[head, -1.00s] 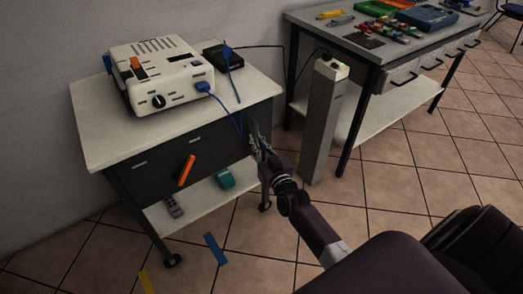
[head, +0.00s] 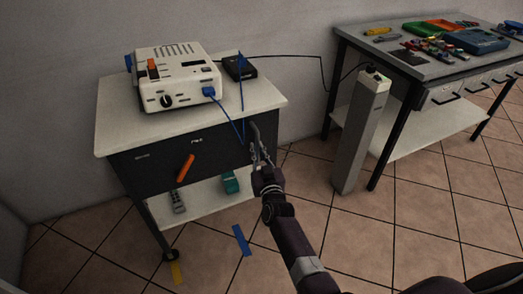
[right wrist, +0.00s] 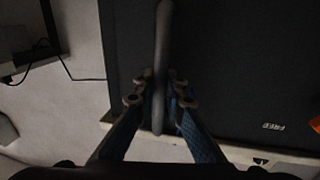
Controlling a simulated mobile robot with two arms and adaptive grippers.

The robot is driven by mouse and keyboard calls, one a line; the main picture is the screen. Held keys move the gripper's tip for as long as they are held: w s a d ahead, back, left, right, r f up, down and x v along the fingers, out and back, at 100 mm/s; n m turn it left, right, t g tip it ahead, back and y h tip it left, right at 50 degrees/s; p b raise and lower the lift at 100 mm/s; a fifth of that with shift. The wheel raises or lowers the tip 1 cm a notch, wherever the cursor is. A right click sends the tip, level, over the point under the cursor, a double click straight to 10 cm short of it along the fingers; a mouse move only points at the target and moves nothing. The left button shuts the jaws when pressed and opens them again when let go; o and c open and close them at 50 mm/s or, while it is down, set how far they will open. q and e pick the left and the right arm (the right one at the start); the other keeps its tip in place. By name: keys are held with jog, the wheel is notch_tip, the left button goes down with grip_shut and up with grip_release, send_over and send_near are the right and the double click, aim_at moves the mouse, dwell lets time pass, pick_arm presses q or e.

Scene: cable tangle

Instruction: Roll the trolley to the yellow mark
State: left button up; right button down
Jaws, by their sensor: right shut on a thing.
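The trolley (head: 120,139) has a white top, a dark front panel and a lower shelf. Its near caster (head: 170,255) stands right at the far end of the yellow mark (head: 177,272), a tape strip on the floor. My right gripper (head: 260,158) is shut on the grey handle (head: 254,133) at the trolley's right side. In the right wrist view the handle (right wrist: 163,45) runs between the fingers (right wrist: 158,97). My left gripper is not in view.
A white device (head: 178,72) with a blue plug and cable and a black box (head: 239,68) sit on top. A black cable runs to a grey post (head: 362,135). A blue tape strip (head: 241,240) lies right of the yellow mark. A workbench (head: 425,72) stands at right.

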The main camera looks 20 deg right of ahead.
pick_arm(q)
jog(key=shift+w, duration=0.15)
pick_arm(e)
jog(key=shift+a+f, duration=0.15)
jog(key=shift+a, duration=0.1)
jog(key=c, duration=2)
grip_release()
jog(key=shift+a, duration=0.1)
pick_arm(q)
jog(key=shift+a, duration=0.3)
pick_arm(e)
jog(key=shift+s, duration=0.1)
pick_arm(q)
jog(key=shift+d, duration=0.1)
pick_arm(e)
jog(key=s, duration=0.4)
jog(key=s+a, duration=0.1)
jog(key=s, duration=0.6)
jog(key=shift+s+a, duration=0.15)
jog(key=shift+s, duration=0.25)
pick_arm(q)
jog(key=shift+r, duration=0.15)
